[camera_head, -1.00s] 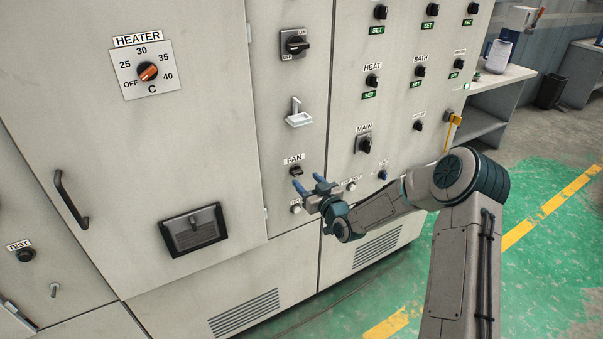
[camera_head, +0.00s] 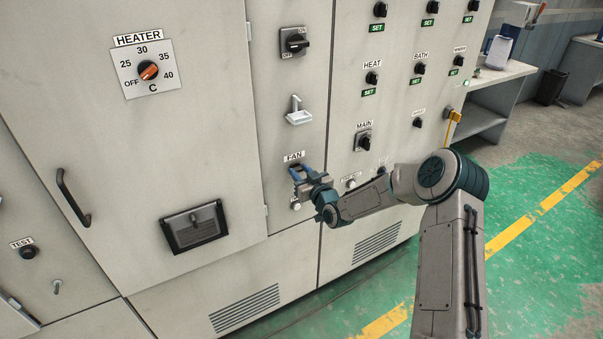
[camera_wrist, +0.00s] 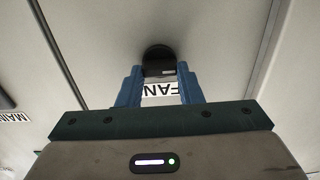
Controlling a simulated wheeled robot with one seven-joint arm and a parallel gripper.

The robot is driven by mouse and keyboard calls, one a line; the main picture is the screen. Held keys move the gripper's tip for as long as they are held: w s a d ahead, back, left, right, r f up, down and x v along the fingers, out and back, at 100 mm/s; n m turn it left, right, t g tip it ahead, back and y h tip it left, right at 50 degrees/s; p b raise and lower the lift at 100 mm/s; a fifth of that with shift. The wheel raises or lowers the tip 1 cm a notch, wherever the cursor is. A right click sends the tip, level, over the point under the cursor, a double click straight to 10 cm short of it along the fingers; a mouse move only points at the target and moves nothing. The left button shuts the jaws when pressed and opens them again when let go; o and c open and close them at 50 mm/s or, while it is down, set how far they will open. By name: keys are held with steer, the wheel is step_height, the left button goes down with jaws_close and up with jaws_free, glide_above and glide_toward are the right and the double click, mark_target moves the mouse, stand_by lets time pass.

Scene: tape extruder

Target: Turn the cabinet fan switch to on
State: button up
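The fan switch is a dark round knob below the FAN label (camera_head: 293,157) on the grey cabinet. In the head view it is mostly hidden by my gripper (camera_head: 300,170). In the wrist view the fan switch (camera_wrist: 157,53) is at the top centre, with the FAN label upside down below it. My gripper's two blue fingers (camera_wrist: 158,72) are apart, one on each side of the knob's lower part. I cannot tell whether they touch it. The switch's position, on or off, cannot be read.
The MAIN switch (camera_head: 363,141) is to the right. A white bracket (camera_head: 298,112) sticks out above the FAN label, with an on/off switch (camera_head: 294,43) higher up. A white button (camera_head: 296,205) sits just below my gripper.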

steer(key=shift+f+b, duration=0.15)
steer(key=shift+b, duration=0.3)
steer(key=m+b, duration=0.3)
steer(key=shift+d+f+b, duration=0.1)
steer(key=shift+f+b, duration=0.05)
steer(key=shift+b, duration=0.25)
steer(key=m+b, duration=0.4)
steer(key=shift+w+d+m, duration=0.1)
steer(key=shift+m, duration=0.2)
steer(key=m+b, duration=0.4)
steer(key=m, duration=0.1)
steer(key=shift+w+d, duration=0.1)
steer(key=m+b, duration=0.2)
steer(key=m, duration=0.3)
steer(key=o, duration=1)
